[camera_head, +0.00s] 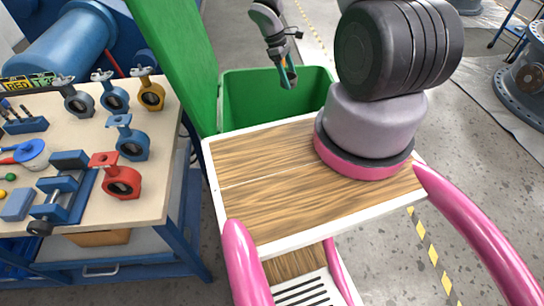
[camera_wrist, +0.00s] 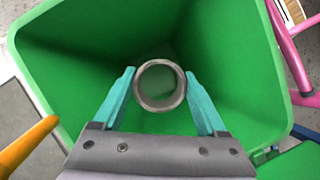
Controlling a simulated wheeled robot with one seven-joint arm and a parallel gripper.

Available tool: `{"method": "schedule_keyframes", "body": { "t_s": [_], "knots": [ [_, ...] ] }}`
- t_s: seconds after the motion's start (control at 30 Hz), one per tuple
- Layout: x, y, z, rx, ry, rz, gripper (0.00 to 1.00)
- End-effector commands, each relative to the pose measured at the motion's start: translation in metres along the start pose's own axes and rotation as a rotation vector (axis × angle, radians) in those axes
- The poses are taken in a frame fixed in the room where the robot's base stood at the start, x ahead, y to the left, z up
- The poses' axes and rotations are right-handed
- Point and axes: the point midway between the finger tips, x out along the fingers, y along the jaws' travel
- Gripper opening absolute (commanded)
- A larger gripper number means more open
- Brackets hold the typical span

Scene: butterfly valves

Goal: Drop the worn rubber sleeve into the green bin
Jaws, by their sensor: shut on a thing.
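The green bin (camera_head: 245,98) stands behind the wood-topped tray in the head view. In the wrist view its green walls (camera_wrist: 75,55) surround my gripper (camera_wrist: 160,85), and I look down into it. My gripper's teal fingers are shut on the worn rubber sleeve (camera_wrist: 160,103), a grey-brown ring seen end-on with its hole open toward the camera. The bin's green floor shows through and around it. In the head view, my gripper (camera_head: 288,78) hangs above the bin's opening with the sleeve (camera_head: 292,76) between its fingers, small and partly hidden.
A wood-topped tray (camera_head: 260,185) with pink rails lies in front of the bin. A workbench (camera_head: 75,190) at the left holds several valves, including a red one (camera_head: 120,182), and a blue vise. A tall green panel (camera_head: 180,50) rises beside the bin. An orange bar (camera_wrist: 28,145) shows at the wrist view's left.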

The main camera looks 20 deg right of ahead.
Motion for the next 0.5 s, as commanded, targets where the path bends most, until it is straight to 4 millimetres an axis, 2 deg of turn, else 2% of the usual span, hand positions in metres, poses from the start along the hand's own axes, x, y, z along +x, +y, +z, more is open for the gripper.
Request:
{"method": "schedule_keyframes", "body": {
  "t_s": [0.5],
  "knots": [
    [0.048,-0.001,-0.019,-0.005,-0.002,0.002,0.20]
  ]
}}
